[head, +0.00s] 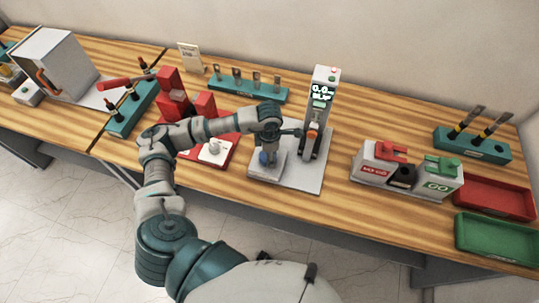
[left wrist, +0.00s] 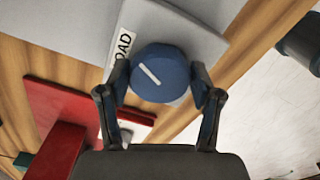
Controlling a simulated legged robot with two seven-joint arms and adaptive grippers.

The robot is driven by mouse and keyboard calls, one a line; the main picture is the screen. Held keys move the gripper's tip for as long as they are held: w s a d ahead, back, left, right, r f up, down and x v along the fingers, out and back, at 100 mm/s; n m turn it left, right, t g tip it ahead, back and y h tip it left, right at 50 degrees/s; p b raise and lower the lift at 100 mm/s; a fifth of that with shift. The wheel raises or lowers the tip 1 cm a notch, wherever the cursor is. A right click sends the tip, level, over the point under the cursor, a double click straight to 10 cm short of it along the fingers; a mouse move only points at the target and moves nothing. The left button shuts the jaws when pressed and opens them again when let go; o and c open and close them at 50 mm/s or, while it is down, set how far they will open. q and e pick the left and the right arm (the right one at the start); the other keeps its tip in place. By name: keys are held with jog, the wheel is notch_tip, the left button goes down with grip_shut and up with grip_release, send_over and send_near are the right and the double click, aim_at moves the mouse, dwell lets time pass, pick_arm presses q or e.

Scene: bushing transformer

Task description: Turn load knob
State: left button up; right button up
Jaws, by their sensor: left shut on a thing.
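The load knob (left wrist: 160,73) is round and blue with a white pointer line, on a grey block with a partly visible label ending in "OAD" (left wrist: 122,52). My left gripper (left wrist: 163,80) has a finger on each side of the knob and is shut on it. In the head view the knob (head: 266,158) shows small and partly covered under my left gripper (head: 268,150), on the grey block (head: 258,172) of the tester plate. The pointer line runs diagonally in the left wrist view. My right gripper is not in view.
A tester column with a display (head: 322,95) stands behind the knob. Red equipment (head: 172,95) is to the left, under and beside my arm. At right are a red-and-green-labelled box (head: 405,172), a red tray (head: 495,198) and a green tray (head: 495,238). A teal rack (head: 245,88) stands behind.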

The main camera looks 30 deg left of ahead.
pick_arm(q)
jog(key=o, duration=1.1)
jog(key=shift+w+a, duration=0.1)
jog(key=shift+o, duration=0.2)
jog(key=shift+r, duration=0.1)
notch_tip(320, 180, up, 12)
jog(key=shift+f, duration=0.2)
